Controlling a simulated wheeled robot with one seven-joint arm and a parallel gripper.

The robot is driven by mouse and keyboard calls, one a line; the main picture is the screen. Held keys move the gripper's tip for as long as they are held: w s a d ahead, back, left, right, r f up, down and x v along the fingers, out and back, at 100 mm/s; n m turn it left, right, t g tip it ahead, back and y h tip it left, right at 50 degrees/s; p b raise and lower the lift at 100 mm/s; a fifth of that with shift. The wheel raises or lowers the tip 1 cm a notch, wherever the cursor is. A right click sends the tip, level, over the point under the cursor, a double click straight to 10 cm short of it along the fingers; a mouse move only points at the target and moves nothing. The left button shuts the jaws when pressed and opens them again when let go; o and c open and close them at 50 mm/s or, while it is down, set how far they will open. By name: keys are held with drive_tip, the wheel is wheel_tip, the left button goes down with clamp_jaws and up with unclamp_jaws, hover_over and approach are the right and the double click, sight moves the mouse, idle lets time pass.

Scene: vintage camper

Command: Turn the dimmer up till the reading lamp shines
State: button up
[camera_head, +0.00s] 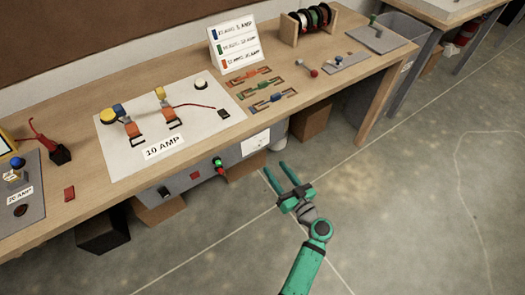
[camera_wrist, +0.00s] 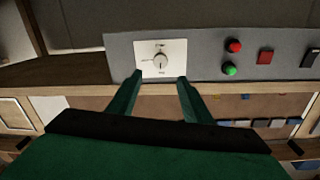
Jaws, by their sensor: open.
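The dimmer is a round pale knob (camera_wrist: 160,60) on a white plate (camera_wrist: 178,47) with small markings, set in a grey panel. The same plate shows on the front panel under the workbench in the head view (camera_head: 255,142); the knob is too small to make out there. My green gripper (camera_head: 277,168) is open and empty, in front of the panel and pointing toward it. In the wrist view its two fingertips (camera_wrist: 160,77) lie either side of the knob's lower part in the picture, seemingly short of touching it. I cannot pick out a reading lamp for certain.
A green button (camera_head: 217,161) and a red one sit left of the plate on the panel. The workbench top (camera_head: 313,97) above carries a white board, fuse-like parts, a sign and wire spools. Cardboard boxes (camera_head: 311,120) stand beneath. The floor around my arm is clear.

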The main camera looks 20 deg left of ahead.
sight(259, 147)
drive_tip(key=x, duration=1)
drive_tip(key=shift+w+a, duration=0.15)
drive_tip(key=shift+a, duration=0.05)
drive_tip(key=c, duration=1.1)
